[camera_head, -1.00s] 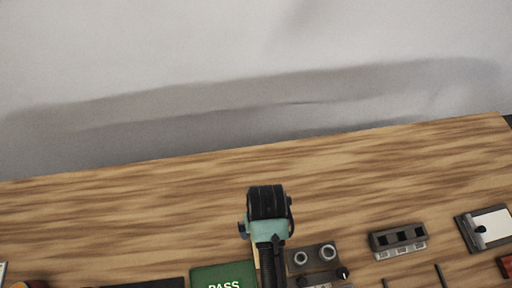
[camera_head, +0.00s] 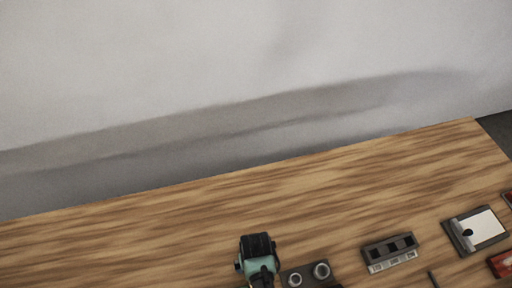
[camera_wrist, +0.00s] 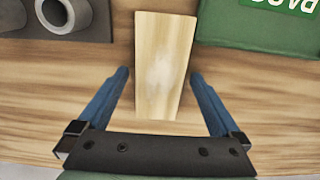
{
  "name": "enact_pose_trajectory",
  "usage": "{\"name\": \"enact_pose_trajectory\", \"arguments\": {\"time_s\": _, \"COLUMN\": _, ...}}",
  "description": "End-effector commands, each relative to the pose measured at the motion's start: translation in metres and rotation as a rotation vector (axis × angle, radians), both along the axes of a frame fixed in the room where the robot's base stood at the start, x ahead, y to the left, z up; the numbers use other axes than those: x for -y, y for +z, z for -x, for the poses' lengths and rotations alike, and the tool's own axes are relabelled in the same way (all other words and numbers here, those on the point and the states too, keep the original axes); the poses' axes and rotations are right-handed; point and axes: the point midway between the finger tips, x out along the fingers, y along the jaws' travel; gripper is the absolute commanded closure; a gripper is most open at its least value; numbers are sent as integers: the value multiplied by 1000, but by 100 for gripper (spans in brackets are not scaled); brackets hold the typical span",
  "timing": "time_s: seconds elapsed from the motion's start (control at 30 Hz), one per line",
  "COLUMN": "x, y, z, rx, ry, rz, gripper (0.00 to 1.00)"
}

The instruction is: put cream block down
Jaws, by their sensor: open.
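The cream block (camera_wrist: 165,62) shows in the wrist view as a pale wooden block on the wood-grained table (camera_wrist: 270,115). Its near end lies between the two blue fingers of my gripper (camera_wrist: 158,80), with a gap on each side. The fingers are spread and hold nothing. In the head view only the teal and black end of my arm shows, at the bottom edge; the fingers and the block are out of sight there.
The head view shows a slotted grey holder (camera_head: 390,252), a clipboard (camera_head: 476,231) and a red item (camera_head: 501,264). The table's back is clear.

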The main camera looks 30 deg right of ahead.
Motion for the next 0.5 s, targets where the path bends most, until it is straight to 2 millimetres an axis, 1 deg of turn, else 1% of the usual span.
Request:
{"name": "enact_pose_trajectory", "arguments": {"time_s": 0.27, "x": 0, "y": -2, "z": 0, "rx": 2, "ry": 0, "rz": 1, "gripper": 0}}
{"name": "enact_pose_trajectory", "arguments": {"time_s": 0.4, "x": 0, "y": -2, "z": 0, "rx": 1, "ry": 0, "rz": 0, "gripper": 25}}
{"name": "enact_pose_trajectory", "arguments": {"time_s": 0.47, "x": 0, "y": -2, "z": 0, "rx": 1, "ry": 0, "rz": 0, "gripper": 36}}
{"name": "enact_pose_trajectory", "arguments": {"time_s": 0.5, "x": 0, "y": -2, "z": 0, "rx": 1, "ry": 0, "rz": 0, "gripper": 43}}
